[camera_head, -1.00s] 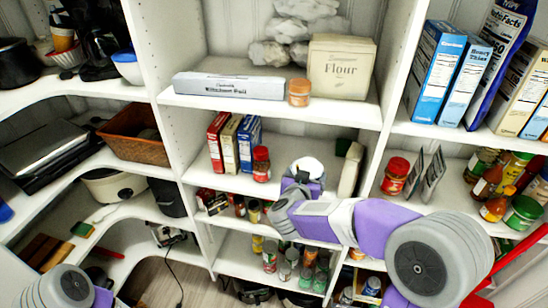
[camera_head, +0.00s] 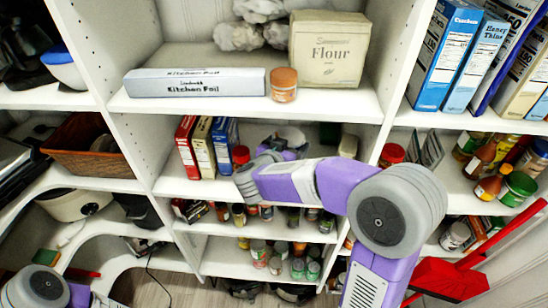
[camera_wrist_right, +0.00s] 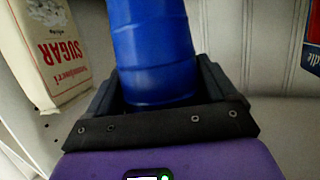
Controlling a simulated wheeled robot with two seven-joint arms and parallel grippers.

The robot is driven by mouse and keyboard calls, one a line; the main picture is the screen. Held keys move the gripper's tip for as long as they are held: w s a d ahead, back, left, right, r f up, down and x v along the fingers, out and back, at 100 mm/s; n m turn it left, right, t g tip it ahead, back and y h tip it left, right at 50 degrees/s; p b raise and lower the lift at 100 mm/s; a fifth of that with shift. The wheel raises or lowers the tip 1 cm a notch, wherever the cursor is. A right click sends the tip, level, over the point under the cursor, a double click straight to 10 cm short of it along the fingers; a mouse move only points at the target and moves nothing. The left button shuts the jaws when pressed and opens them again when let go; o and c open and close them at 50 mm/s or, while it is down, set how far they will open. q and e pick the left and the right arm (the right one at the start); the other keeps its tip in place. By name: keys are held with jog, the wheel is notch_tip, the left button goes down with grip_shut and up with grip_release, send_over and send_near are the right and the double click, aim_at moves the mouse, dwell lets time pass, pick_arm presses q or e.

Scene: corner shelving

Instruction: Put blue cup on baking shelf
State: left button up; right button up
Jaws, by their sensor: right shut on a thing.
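The blue cup (camera_wrist_right: 155,50) shows large in the right wrist view, between the dark fingers of my right gripper (camera_wrist_right: 155,88), which is shut on it. In the head view my right gripper (camera_head: 290,138) is at the middle shelf (camera_head: 185,187), below the shelf with the flour. It is mostly hidden behind my own arm, and I cannot make out the cup there. A sugar bag (camera_wrist_right: 48,50) stands left of the cup in the wrist view. I cannot tell whether the cup touches the shelf. My left gripper is not in view; only part of its arm shows at lower left.
The upper shelf (camera_head: 240,104) holds a flour box (camera_head: 327,50), a foil box (camera_head: 195,82) and an orange-lidded jar (camera_head: 284,84). Several boxes (camera_head: 202,147) and a red-lidded jar (camera_head: 240,155) stand left of my right gripper. Cans and jars fill the lower shelves.

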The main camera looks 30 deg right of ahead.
jog(key=shift+s+f, duration=0.2)
jog(key=shift+f, duration=0.45)
jog(key=shift+s+f, duration=0.15)
jog(key=shift+f, duration=0.45)
jog(key=shift+w+f+b, duration=0.15)
jog(key=shift+f+b, duration=0.4)
jog(key=shift+f, duration=1.45)
jog(key=shift+f, duration=0.2)
jog(key=o, duration=0.8)
jog(key=shift+r, duration=0.25)
jog(key=shift+a+r, duration=0.15)
jog(key=shift+a, duration=0.15)
jog(key=v, duration=1.1)
jog(key=shift+s+p, duration=0.3)
jog(key=shift+a, duration=0.1)
